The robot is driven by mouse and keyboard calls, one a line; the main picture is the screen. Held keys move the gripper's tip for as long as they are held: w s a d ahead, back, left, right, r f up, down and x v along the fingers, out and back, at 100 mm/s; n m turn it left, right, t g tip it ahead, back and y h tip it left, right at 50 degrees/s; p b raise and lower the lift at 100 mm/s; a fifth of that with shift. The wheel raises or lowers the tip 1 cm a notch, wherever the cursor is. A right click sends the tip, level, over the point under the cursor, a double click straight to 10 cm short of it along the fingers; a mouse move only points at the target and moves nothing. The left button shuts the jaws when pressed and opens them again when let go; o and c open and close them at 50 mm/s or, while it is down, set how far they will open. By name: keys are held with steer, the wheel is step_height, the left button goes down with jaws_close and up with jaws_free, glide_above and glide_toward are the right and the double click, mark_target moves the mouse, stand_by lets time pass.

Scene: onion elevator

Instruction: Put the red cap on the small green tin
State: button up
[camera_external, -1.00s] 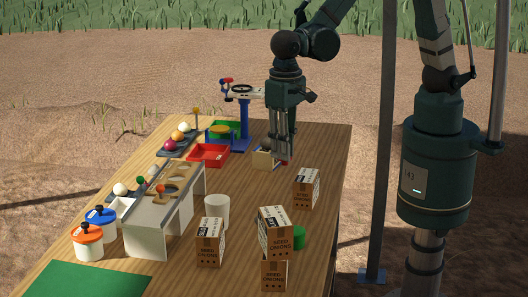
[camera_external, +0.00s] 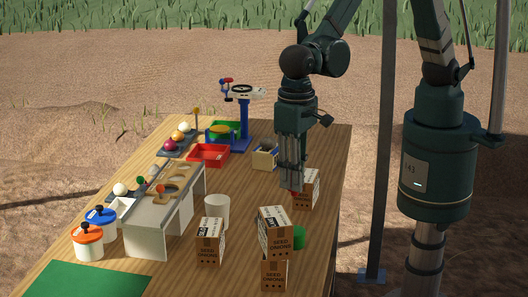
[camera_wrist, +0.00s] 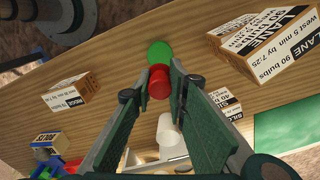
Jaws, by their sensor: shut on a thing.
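My gripper (camera_external: 291,186) is shut on the red cap (camera_wrist: 158,84), which sits between the two fingertips in the wrist view. In the external view the fingers point down in front of a carton, and only a little red shows at their tips. The small green tin (camera_external: 299,237) stands on the table, partly hidden behind stacked seed onion cartons. It also shows in the wrist view (camera_wrist: 160,52) just beyond the cap, with a clear bit of its green top visible. The cap appears apart from the tin, above the table.
Stacked cartons (camera_external: 275,233) stand close to the tin on its left. One carton (camera_external: 306,188) is behind the gripper and another (camera_external: 209,240) is left, near a white cup (camera_external: 216,211). A small open box (camera_external: 265,158) stands farther back. The table's right edge is near the tin.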

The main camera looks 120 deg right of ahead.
stand_by(0.3)
steer(key=shift+f, duration=3.15)
steer(key=shift+f, duration=1.85)
steer(key=shift+f+b, duration=0.15)
steer(key=shift+b, duration=0.25)
steer(key=o, duration=0.4)
steer(key=shift+c, duration=0.2)
steer(key=o, duration=0.4)
steer(key=shift+r+p, duration=0.45)
steer(key=shift+r, duration=5.7)
